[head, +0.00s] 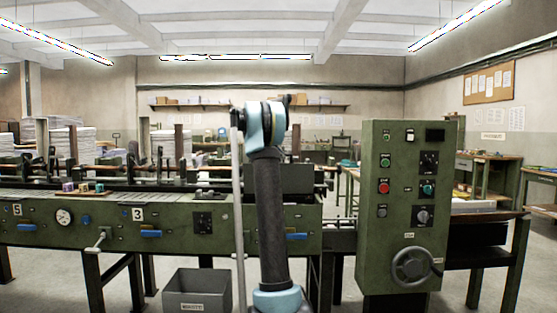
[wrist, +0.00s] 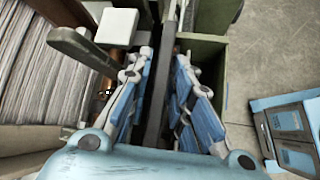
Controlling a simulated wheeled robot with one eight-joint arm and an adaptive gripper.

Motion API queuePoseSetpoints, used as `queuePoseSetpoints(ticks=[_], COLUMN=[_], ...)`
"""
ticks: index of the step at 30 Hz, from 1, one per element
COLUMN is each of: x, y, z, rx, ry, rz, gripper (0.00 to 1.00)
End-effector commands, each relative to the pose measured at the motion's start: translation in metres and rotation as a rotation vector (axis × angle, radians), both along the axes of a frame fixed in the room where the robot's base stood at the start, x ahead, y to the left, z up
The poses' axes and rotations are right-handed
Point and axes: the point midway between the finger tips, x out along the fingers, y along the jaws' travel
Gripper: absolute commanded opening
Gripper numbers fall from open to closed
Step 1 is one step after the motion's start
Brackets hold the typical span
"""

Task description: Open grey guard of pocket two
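In the wrist view my gripper (wrist: 164,55) is open, with its two blue-padded fingers apart. A long dark bar (wrist: 157,95) runs between the fingers, with gaps visible beside it; I cannot tell whether it touches either one. A grey lever-like bar (wrist: 85,48) with a rounded end lies left of the fingers. I cannot tell which of these, if any, is the grey guard of pocket two. In the head view the green gathering machine (head: 175,213) shows number plates 5 and 3; no plate for two shows. My arm hides part of the machine and my gripper.
A stack of printed sheets (wrist: 45,80) lies left of the fingers in the wrist view. A blue tray-like object (wrist: 290,125) is at right. In the head view a green control cabinet (head: 400,230) stands right of my arm, and a grey bin (head: 197,292) stands on the floor.

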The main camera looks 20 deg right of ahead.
Motion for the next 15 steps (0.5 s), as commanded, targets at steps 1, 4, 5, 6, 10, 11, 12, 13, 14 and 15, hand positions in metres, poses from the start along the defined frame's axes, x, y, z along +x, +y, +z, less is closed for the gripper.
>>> queuePoseSetpoints(ticks=[1,4,5,6,10,11,12,13,14,15], x=[-0.0001,-0.0004,-0.0004,-0.0004,-0.0005,-0.0005,-0.0003,-0.0002,0.0,0.0003], y=[0.0,-0.0001,-0.0001,-0.0002,0.0003,0.0008,0.0023,0.0037,0.0057,0.0088], z=[0.0,0.0001,0.0001,0.0002,0.0006,0.0012,0.0024,0.0038,0.0057,0.0086], rx=[0.0,-0.001,-0.001,-0.001,-0.001,-0.001,-0.001,-0.001,-0.001,-0.001], ry=[0.0,0.001,0.001,0.001,0.001,0.001,0.001,0.001,0.001,0.001], rz=[0.0,-0.001,-0.001,-0.001,-0.001,-0.001,-0.001,-0.001,-0.001,-0.001], gripper=[0.32,0.32,0.32,0.32,0.32,0.32,0.32,0.32,0.32,0.32])
